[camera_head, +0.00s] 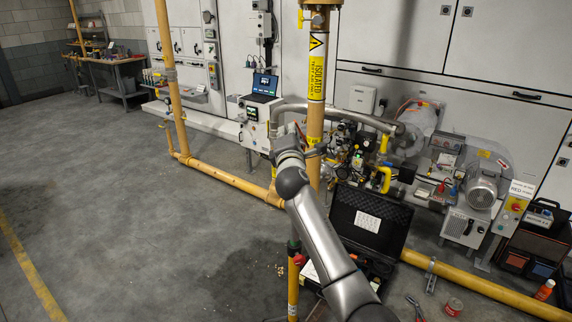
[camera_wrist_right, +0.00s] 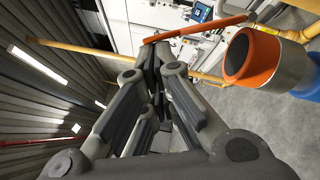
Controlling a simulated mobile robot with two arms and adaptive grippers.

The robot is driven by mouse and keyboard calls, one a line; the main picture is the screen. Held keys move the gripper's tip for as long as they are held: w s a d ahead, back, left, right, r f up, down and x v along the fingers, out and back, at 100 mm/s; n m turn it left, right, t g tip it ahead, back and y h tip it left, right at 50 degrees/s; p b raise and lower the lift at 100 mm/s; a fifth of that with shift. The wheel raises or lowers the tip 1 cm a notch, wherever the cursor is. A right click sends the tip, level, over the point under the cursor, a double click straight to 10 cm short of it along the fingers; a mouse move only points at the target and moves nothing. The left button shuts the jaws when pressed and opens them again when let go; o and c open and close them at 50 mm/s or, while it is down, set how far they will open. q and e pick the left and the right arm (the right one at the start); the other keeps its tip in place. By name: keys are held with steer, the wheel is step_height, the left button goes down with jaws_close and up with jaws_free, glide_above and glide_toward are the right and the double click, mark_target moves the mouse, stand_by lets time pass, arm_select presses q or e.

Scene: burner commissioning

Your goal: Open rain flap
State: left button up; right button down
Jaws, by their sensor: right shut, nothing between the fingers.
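I cannot pick out a rain flap for certain in either view. My right gripper (camera_wrist_right: 156,52) fills the middle of the right wrist view, its fingers together with nothing between them. An orange-red bar (camera_wrist_right: 198,29) crosses just beyond the fingertips; I cannot tell whether they touch. In the head view my right arm reaches up from the bottom to beside the yellow vertical pipe (camera_head: 316,112), and its fingers (camera_head: 292,132) are hard to make out. My left gripper is in neither view.
A laptop (camera_head: 265,84) stands on a control box (camera_head: 256,116) left of the pipe. Burner pipework and a motor (camera_head: 482,190) stand at right. An open black case (camera_head: 369,222) lies near my arm. A low yellow pipe (camera_head: 225,177) runs along the floor. Floor at left is clear.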

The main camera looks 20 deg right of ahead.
steer(key=d+m+p, duration=0.1)
steer(key=r+m+p, duration=0.1)
steer(key=m, duration=0.1)
steer(key=d+r+m+g+p, duration=0.1)
steer(key=shift+w+d, duration=0.2)
steer(key=shift+d, duration=0.1)
steer(key=shift+d+m, duration=0.3)
steer(key=shift+m, duration=0.4)
steer(key=shift+p, duration=0.3)
steer(key=shift+a, duration=0.1)
